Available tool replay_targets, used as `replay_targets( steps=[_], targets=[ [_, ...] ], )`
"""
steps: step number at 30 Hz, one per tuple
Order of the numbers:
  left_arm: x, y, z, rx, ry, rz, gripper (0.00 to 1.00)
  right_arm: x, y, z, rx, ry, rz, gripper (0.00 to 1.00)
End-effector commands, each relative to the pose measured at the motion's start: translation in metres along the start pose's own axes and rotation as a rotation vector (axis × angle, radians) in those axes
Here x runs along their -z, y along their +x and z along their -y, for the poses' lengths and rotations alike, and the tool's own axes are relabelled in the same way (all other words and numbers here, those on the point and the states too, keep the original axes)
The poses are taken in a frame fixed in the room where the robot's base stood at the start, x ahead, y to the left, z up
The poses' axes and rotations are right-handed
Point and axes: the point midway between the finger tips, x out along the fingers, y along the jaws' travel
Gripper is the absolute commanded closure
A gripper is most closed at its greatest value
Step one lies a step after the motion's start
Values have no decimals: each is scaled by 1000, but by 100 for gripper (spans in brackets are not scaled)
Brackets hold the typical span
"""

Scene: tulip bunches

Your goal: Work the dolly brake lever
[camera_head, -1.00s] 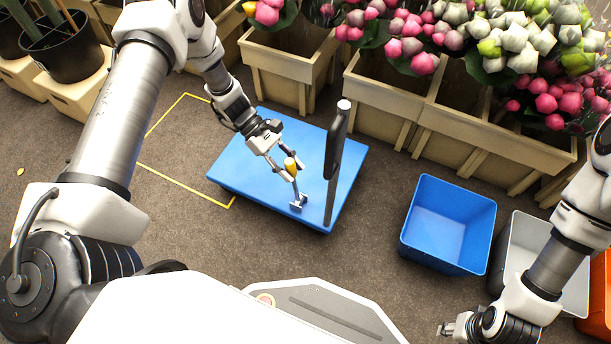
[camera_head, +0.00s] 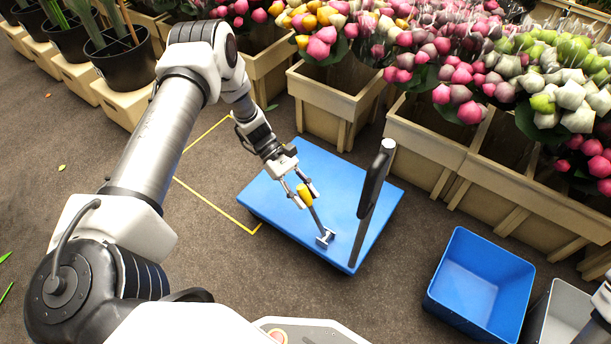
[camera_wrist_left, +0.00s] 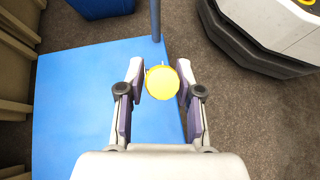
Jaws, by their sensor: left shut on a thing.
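The dolly has a blue deck (camera_head: 285,215) on the floor. Its brake lever (camera_head: 316,216) is a grey rod rising from a small bracket (camera_head: 325,238) at the deck's near side, leaning up and left to a yellow knob (camera_head: 305,194). My left gripper (camera_head: 303,192) is shut on the knob. In the left wrist view the yellow knob (camera_wrist_left: 162,82) sits between the two fingers (camera_wrist_left: 160,92), above the deck's edge. The knob hides the rod there. My right gripper is out of view.
The dolly's black upright handle (camera_head: 374,190) stands just right of the lever. Wooden flower boxes (camera_head: 330,95) line the far side. A blue bin (camera_head: 482,285) and a grey bin (camera_head: 560,318) stand at lower right. Yellow floor tape (camera_head: 215,203) runs left of the dolly.

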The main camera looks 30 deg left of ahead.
Motion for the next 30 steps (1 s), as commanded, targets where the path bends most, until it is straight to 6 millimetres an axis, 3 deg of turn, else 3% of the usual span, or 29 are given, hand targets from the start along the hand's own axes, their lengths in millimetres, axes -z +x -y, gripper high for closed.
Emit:
replay_targets(
  steps=[2,3,4,5,13,17,30],
  targets=[
    [3,0,1,0,-2,-6,100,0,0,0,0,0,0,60],
    [3,0,1,0,-2,-6,55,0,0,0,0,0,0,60],
    [3,0,1,0,-2,-6,44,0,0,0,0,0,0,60],
    [3,0,1,0,-2,-6,40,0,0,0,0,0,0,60],
    [2,-1,0,-1,-1,-4,40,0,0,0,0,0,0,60],
    [1,-11,0,-5,1,-3,40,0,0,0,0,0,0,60],
    [2,-110,1,-4,-1,-6,40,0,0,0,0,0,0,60]
  ],
)
